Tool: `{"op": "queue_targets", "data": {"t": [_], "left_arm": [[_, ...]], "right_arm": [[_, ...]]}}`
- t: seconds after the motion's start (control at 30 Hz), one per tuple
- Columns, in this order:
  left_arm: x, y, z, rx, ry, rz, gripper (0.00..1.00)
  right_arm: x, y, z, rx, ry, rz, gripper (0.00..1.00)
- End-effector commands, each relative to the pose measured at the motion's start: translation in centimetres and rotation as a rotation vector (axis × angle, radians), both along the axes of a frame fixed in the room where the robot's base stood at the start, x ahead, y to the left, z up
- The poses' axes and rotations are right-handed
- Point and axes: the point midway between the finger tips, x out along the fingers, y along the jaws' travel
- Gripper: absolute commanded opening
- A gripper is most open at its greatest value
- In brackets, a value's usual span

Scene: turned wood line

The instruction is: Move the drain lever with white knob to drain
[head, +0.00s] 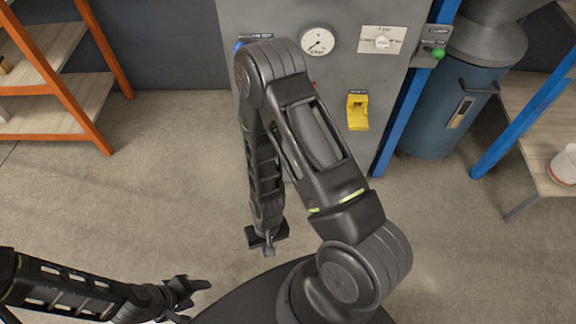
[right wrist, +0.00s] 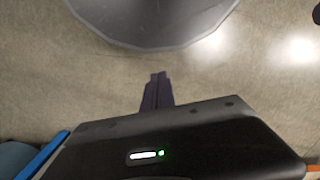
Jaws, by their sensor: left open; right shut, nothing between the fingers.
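A white knob (head: 382,42) sits on a pale labelled plate (head: 398,34) at the upper right of the grey cabinet front, in the head view. The lettering is too small to read, and I cannot tell which way the lever is set. My right gripper (head: 268,246) hangs low over the floor, well below and left of the knob, shut and empty. Its closed fingers also show in the right wrist view (right wrist: 157,90). My left gripper (head: 192,290) is open and empty at the lower left, far from the cabinet.
The grey cabinet (head: 335,75) also carries a round gauge (head: 318,41) and a yellow part (head: 357,111). A green button (head: 438,53) is right of it, near blue posts and a blue drum (head: 440,115). Orange-framed shelves (head: 60,95) stand left. The floor between is clear.

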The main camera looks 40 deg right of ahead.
Motion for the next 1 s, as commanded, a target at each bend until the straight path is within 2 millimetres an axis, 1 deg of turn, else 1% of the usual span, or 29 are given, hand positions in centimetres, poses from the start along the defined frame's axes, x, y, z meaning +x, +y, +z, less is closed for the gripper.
{"op": "queue_targets", "data": {"t": [0.03, 0.07, 0.1, 0.17, 0.2, 0.27, 0.3, 0.33, 0.37, 0.4, 0.5, 0.6, 0.67, 0.77, 1.0], "left_arm": [[0.0, 0.0, -3.3, 0.000, 0.000, 0.001, 0.53], [0.0, 0.0, -4.4, 0.001, 0.001, 0.001, 0.53], [0.0, 0.0, -5.9, 0.001, 0.001, 0.001, 0.53], [0.0, 0.0, -8.1, 0.001, 0.001, 0.001, 0.53], [0.0, 0.0, -9.6, 0.001, 0.001, 0.001, 0.53], [0.0, 0.1, -11.6, 0.001, 0.001, 0.001, 0.53], [0.0, 0.1, -12.8, 0.001, 0.001, 0.001, 0.53], [0.0, 0.1, -13.7, 0.001, 0.001, 0.001, 0.53], [0.0, 0.1, -14.4, 0.001, 0.001, 0.002, 0.53], [0.0, 0.1, -15.3, 0.001, 0.001, 0.002, 0.53], [0.0, 0.1, -16.6, 0.001, 0.001, 0.002, 0.53], [0.0, 0.1, -17.1, 0.002, 0.001, 0.002, 0.53], [0.0, 0.1, -17.1, 0.001, 0.001, 0.001, 0.53], [0.0, 0.1, -16.9, 0.001, 0.000, 0.001, 0.53], [0.0, 0.1, -16.9, 0.001, 0.000, 0.001, 0.53]], "right_arm": [[1.3, -2.7, -4.1, -0.083, 0.027, -0.017, 0.00], [2.2, -4.6, -5.3, -0.136, 0.043, -0.036, 0.00], [3.7, -7.1, -6.7, -0.212, 0.059, -0.067, 0.00], [6.7, -10.8, -7.9, -0.327, 0.064, -0.121, 0.00], [9.2, -12.8, -8.1, -0.400, 0.054, -0.157, 0.00], [13.3, -15.1, -7.3, -0.497, 0.020, -0.211, 0.00], [16.1, -16.0, -6.2, -0.552, -0.014, -0.245, 0.00], [18.1, -16.3, -5.2, -0.587, -0.041, -0.268, 0.00], [20.1, -16.3, -4.0, -0.616, -0.070, -0.290, 0.00], [22.3, -16.1, -2.4, -0.648, -0.109, -0.316, 0.00], [26.3, -14.8, 1.3, -0.696, -0.189, -0.361, 0.00], [28.2, -13.6, 3.8, -0.715, -0.234, -0.384, 0.00], [28.6, -13.3, 4.5, -0.719, -0.245, -0.393, 0.00], [28.7, -13.2, 4.9, -0.720, -0.246, -0.395, 0.00], [28.6, -13.3, 4.7, -0.719, -0.244, -0.394, 0.00]]}}
